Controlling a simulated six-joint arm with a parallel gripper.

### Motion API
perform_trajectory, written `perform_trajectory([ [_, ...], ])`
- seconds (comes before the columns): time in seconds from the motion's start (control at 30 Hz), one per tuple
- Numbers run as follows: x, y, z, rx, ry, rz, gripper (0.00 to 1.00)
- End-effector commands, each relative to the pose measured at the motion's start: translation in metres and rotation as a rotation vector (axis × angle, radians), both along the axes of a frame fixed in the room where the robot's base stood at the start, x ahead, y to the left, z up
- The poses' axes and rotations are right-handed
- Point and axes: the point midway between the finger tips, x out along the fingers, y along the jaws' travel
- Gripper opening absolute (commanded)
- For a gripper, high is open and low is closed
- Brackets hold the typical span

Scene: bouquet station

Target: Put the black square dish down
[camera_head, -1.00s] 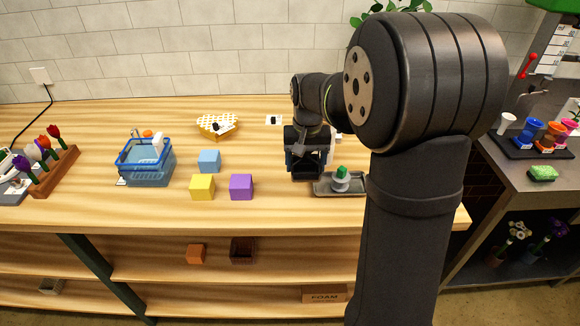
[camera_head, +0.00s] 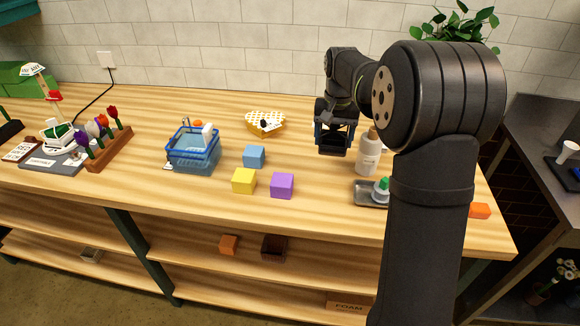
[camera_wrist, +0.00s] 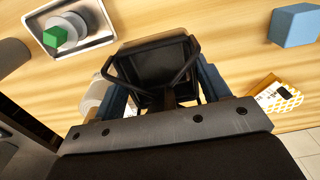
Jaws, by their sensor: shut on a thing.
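The black square dish (camera_wrist: 155,62) is held by my gripper (camera_wrist: 166,92), which is shut on it; it appears as a dark square-rimmed shape at the fingertips in the wrist view. In the head view the dark dish (camera_head: 333,142) shows under my gripper (camera_head: 334,122), over the back middle of the wooden table (camera_head: 310,215). I cannot tell clearly whether its underside touches the table.
A white bottle (camera_head: 367,155) stands close to the right of the dish. A grey tray (camera_head: 370,195) with a green-topped item lies in front right. Blue (camera_head: 254,156), yellow (camera_head: 244,181) and purple (camera_head: 282,185) cubes stand left. A yellow-patterned item (camera_head: 266,122) lies behind left.

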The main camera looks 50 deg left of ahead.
Motion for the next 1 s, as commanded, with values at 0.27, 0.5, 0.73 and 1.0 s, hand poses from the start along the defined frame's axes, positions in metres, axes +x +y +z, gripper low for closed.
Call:
perform_trajectory([
  [0.27, -0.017, 0.036, -0.015, -0.001, 0.001, 0.002, 0.38],
  [0.5, -0.048, 0.079, -0.048, -0.001, 0.0, 0.003, 0.38],
  [0.73, -0.067, 0.108, -0.068, 0.0, 0.0, 0.0, 0.38],
  [1.0, -0.07, 0.112, -0.087, -0.001, 0.0, -0.001, 0.38],
])
